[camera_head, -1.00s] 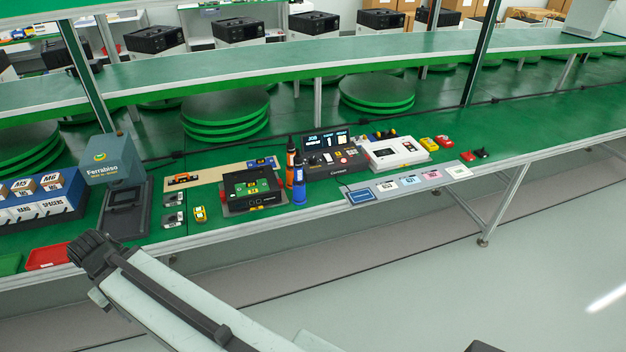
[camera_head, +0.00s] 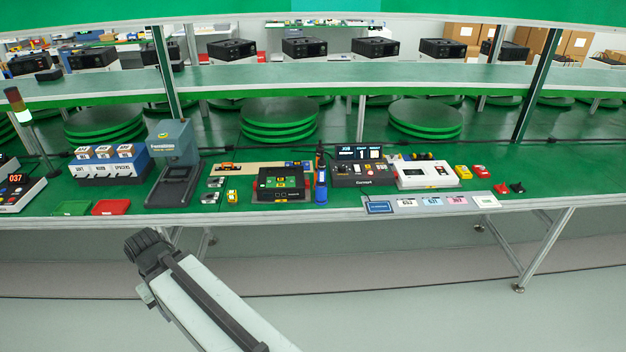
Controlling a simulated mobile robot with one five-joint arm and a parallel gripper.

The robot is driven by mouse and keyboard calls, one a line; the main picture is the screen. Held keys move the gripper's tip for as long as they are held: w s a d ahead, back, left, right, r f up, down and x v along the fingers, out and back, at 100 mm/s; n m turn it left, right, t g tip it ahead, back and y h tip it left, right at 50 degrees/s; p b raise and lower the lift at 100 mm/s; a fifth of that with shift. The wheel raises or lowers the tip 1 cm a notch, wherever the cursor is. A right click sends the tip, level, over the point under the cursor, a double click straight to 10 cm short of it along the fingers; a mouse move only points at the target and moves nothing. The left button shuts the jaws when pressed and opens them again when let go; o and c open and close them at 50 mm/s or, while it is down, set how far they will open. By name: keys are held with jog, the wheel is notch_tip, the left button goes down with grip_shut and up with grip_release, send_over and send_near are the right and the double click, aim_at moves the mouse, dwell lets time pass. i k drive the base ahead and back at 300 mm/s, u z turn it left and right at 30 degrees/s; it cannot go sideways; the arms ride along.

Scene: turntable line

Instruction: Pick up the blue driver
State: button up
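The blue driver (camera_head: 321,190) stands upright on the green bench, just right of a black device with a green screen. An orange driver (camera_head: 319,158) stands right behind it and is partly hidden by it. My arm reaches up from the bottom of the head view. Its dark end, my gripper (camera_head: 146,246), is in front of the bench and below its edge, to the left of the blue driver and well apart from it. The fingers cannot be made out, so I cannot tell whether they are open or shut.
The black device (camera_head: 283,184) stands close on the driver's left. A control box (camera_head: 365,173) stands close on its right. A grey press-like stand (camera_head: 174,165), blue bin rack (camera_head: 108,168) and red tray (camera_head: 110,207) are farther left. The floor before the bench is clear.

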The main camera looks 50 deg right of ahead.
aim_at(321, 182)
jog(key=u, duration=0.1)
jog(key=i, duration=1)
